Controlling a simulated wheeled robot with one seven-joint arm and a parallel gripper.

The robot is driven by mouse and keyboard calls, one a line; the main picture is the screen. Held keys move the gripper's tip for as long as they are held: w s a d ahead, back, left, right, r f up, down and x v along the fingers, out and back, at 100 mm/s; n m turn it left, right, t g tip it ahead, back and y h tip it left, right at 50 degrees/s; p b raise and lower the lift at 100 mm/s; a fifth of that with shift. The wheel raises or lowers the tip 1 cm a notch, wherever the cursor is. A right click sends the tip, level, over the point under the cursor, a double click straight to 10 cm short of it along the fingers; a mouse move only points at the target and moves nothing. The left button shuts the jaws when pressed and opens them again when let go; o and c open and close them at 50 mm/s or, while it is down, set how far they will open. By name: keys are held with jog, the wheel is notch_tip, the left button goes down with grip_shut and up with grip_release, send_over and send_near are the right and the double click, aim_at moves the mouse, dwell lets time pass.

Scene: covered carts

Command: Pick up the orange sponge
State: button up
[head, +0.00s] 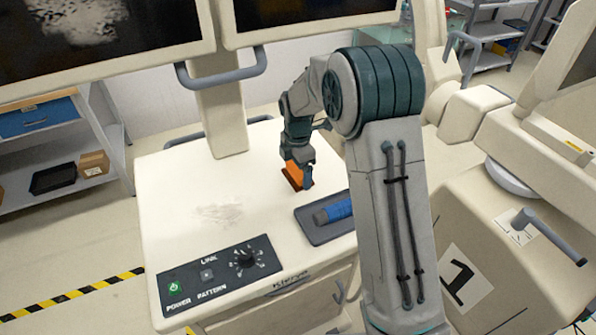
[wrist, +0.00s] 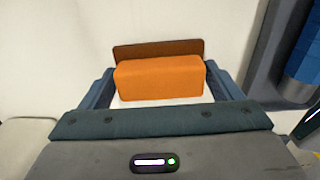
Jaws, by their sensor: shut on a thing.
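The orange sponge (head: 293,173) is at my gripper's fingers, over the far right part of the white cart top (head: 190,185). In the wrist view the sponge (wrist: 160,79) lies between my two fingers, with a darker brown layer along its far side. My gripper (head: 299,172) is shut on the sponge and points down. I cannot tell whether the sponge touches the cart top. In the head view my gripper hides part of the sponge.
A dark tray (head: 310,229) with a blue cylindrical thing (head: 334,212) stands just right of the gripper. A control panel (head: 219,277) is at the cart's front. Monitors (head: 100,40) overhang the back. The cart top's left side is clear.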

jog(key=shift+r, duration=0.6)
notch_tip(320, 180, up, 3)
jog(key=shift+f+b, duration=0.1)
jog(key=shift+b, duration=0.6)
jog(key=s+d+r+b, duration=0.2)
jog(key=s+d+r, duration=0.5)
jog(key=d, duration=0.2)
jog(key=shift+d+b, duration=0.2)
jog(key=shift+b, duration=0.1)
jog(key=shift+o, duration=1.2)
jog(key=shift+c, duration=0.7)
